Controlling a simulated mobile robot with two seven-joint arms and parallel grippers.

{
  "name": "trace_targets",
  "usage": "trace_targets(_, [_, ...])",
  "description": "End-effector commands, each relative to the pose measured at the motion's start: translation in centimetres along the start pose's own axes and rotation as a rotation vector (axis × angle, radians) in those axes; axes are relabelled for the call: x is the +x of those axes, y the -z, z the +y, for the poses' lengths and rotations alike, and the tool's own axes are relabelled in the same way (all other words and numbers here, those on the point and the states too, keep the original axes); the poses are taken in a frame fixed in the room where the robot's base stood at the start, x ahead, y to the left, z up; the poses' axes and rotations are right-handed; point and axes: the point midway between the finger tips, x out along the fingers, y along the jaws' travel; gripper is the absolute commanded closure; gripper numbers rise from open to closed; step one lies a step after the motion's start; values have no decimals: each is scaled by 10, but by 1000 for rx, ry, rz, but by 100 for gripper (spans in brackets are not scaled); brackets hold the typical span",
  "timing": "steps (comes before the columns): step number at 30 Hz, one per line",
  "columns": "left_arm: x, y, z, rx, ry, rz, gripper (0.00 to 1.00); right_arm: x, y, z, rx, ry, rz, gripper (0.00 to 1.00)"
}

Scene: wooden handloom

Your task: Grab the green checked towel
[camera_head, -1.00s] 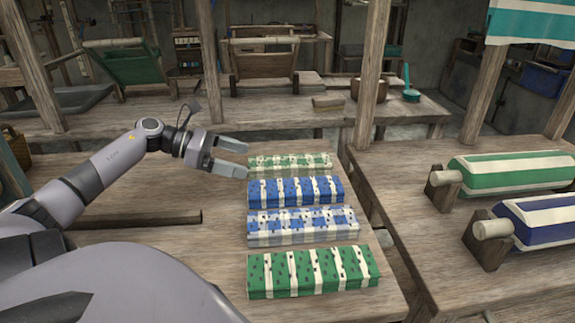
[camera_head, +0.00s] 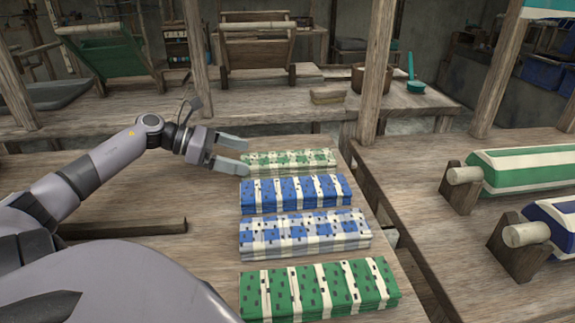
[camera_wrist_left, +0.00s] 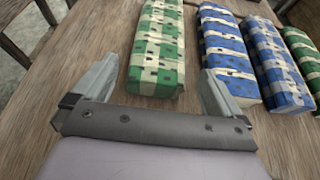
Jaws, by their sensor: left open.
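A pale green checked towel (camera_head: 290,160) lies folded at the far end of a row on the wooden table. A darker green checked towel (camera_head: 318,290) lies at the near end. My left gripper (camera_head: 243,158) is open at the left end of the far green towel. In the left wrist view, that green towel (camera_wrist_left: 158,48) extends ahead between the spread fingers of my left gripper (camera_wrist_left: 160,72), with nothing gripped. The other green towel (camera_wrist_left: 305,55) is partly cut off at the right edge. My right gripper is not in view.
A blue checked towel (camera_head: 295,194) and a pale blue-grey one (camera_head: 303,233) lie between the green ones. A dark bar (camera_head: 120,230) lies on the table at left. A wooden post (camera_head: 374,90) stands beyond; rolled striped cloths (camera_head: 530,170) are on the right table.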

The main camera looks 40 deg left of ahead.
Motion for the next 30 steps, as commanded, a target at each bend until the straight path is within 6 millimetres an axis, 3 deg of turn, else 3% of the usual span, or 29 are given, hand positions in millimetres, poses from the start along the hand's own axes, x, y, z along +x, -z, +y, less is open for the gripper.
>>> trace_targets(7, [24,5,1,3,1,0,0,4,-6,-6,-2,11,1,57])
trace_targets(15, [47,4,1,2,1,-1,0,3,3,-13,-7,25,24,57])
trace_targets(25, [51,5,1,0,1,1,0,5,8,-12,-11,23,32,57])
trace_targets(26, [51,5,1,0,1,1,3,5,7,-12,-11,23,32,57])
trace_targets(30, [51,5,1,0,1,1,49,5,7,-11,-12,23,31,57])
